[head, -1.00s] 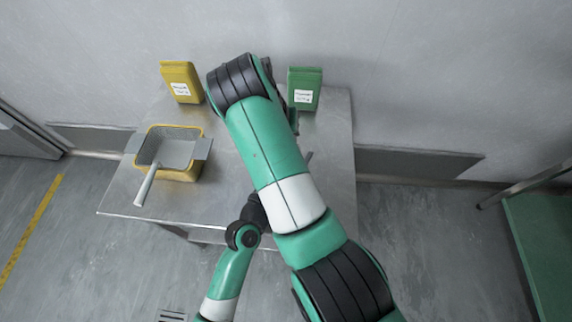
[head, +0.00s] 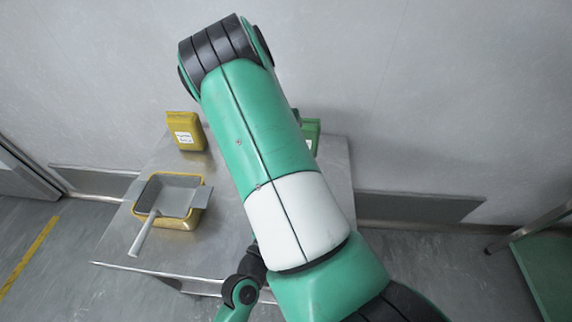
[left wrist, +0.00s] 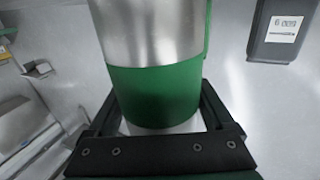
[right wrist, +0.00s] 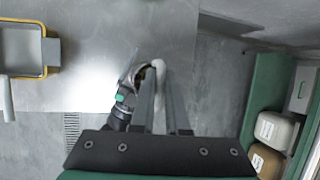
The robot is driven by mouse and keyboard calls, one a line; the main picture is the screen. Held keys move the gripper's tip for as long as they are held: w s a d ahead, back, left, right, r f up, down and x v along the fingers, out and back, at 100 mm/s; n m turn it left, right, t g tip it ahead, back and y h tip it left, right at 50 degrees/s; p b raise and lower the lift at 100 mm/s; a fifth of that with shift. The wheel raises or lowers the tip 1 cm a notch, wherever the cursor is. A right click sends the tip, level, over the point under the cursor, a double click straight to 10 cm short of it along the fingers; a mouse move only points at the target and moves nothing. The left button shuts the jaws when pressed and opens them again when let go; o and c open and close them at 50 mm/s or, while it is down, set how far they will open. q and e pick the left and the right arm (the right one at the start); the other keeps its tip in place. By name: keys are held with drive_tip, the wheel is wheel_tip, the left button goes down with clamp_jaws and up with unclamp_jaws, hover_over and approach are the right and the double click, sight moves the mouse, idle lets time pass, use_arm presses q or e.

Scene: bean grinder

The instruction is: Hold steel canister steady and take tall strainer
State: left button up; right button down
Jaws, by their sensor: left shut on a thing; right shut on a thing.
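The steel canister (left wrist: 155,35) has a bright metal wall and a green lower band. It stands between the fingers of my left gripper (left wrist: 165,110), which is shut on it. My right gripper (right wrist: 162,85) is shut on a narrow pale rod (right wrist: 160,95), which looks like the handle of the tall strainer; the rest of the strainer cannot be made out. In the head view my raised right arm hides the canister, the strainer and both grippers.
A square sieve (head: 172,197) with a pale handle rests on a yellow-rimmed container (head: 187,224) at the table's left. A yellow bag (head: 187,130) and a green bag (head: 311,130) stand at the back. A green shelf (right wrist: 258,85) with jars is at the right.

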use_arm(q)
drive_tip(key=o, duration=1.4)
use_arm(e)
drive_tip(key=shift+r, duration=0.1)
use_arm(q)
drive_tip(key=v, duration=1.2)
use_arm(e)
drive_tip(key=shift+r, duration=0.1)
